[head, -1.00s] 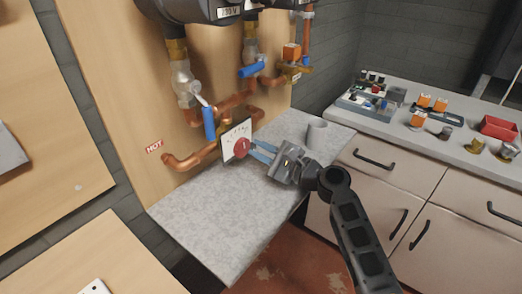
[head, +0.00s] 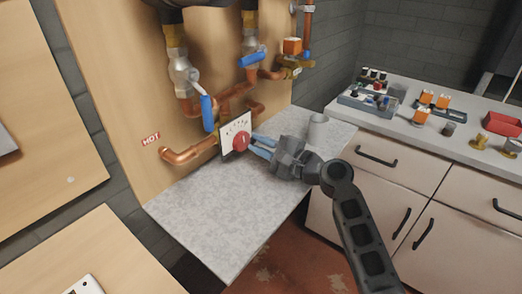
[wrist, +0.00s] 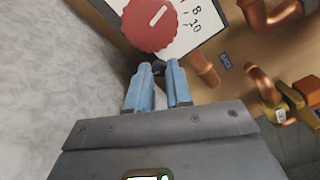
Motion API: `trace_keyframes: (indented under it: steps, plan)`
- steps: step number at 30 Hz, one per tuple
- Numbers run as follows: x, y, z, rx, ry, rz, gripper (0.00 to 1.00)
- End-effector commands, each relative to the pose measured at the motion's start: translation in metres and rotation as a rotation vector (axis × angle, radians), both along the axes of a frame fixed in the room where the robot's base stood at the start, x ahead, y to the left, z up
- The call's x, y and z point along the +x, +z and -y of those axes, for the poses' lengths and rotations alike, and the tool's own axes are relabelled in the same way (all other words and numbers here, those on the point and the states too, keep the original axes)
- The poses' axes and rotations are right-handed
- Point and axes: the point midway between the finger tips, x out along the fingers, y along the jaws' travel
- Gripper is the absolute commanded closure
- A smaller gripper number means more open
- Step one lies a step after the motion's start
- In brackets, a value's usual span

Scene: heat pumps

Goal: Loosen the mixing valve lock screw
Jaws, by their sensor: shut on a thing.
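The mixing valve has a round red knob (head: 241,141) in front of a white scale plate (head: 234,128). In the wrist view the red knob (wrist: 150,22) with its white mark and the numbered plate (wrist: 200,25) fill the top middle. My gripper (head: 256,144) reaches the valve from the right, its blue fingers beside the knob. In the wrist view the fingertips (wrist: 160,70) are close together on a small dark lock screw (wrist: 158,68) just below the knob's edge. The fingers hide most of the screw.
A grey worktop (head: 225,200) lies under the valve, with a grey cup (head: 317,130) behind my gripper. Copper pipes (head: 185,156) and a blue lever handle (head: 208,113) are close to the valve. A counter with small parts stands at right.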

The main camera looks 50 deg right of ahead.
Motion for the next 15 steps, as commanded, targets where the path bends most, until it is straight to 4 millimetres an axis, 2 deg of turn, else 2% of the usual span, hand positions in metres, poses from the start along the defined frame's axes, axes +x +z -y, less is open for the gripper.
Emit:
trace_keyframes:
  steps: [1, 15]
  plan:
    - [0.0001, -0.0044, -0.0005, -0.043, 0.002, 0.002, 1.00]
    - [-0.0002, -0.0035, -0.0002, -0.387, 0.000, 0.012, 1.00]
